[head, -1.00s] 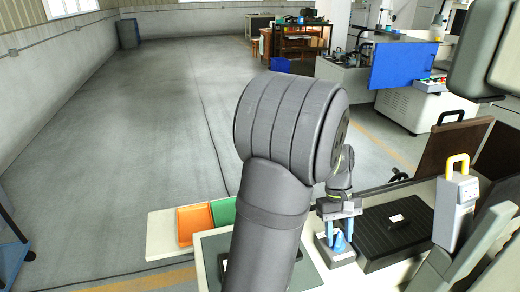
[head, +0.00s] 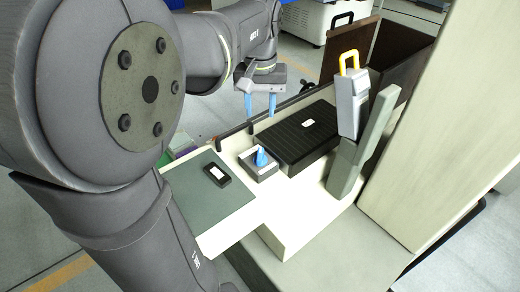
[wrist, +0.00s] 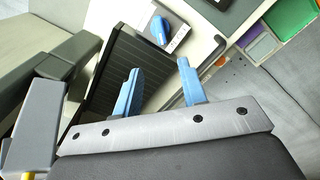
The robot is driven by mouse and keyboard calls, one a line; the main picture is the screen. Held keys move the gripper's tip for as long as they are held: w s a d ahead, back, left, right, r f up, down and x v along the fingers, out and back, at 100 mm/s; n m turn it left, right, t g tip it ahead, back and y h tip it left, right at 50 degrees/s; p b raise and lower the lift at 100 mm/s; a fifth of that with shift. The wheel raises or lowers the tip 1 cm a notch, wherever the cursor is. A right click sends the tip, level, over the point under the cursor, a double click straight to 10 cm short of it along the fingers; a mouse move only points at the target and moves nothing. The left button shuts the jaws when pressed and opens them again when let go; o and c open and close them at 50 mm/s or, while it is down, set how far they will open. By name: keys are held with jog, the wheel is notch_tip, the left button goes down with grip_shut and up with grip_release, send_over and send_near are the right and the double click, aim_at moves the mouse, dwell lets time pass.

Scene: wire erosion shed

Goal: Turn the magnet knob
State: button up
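A blue knob (head: 261,157) stands up from a small grey box (head: 264,174) beside a black ribbed block (head: 296,137). The knob also shows near the top of the wrist view (wrist: 159,30), beyond my fingertips, with a white label beside it. My gripper (head: 260,112) has two blue fingers and is open and empty. It hangs above and beyond the knob in the head view, apart from it. In the wrist view my gripper (wrist: 158,67) has the ribbed block behind its fingers.
A grey-green panel with a dark device (head: 217,174) lies left of the knob. A grey tool with a yellow handle (head: 349,85) stands at right beside a grey post (head: 362,145). Brown panels (head: 350,55) rise behind. A large pale cabinet wall (head: 445,110) bounds the right side.

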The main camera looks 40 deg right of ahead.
aim_at(260, 154)
notch_tip(260, 154, down, 15)
jog(key=shift+f, duration=0.15)
jog(key=shift+c, duration=0.2)
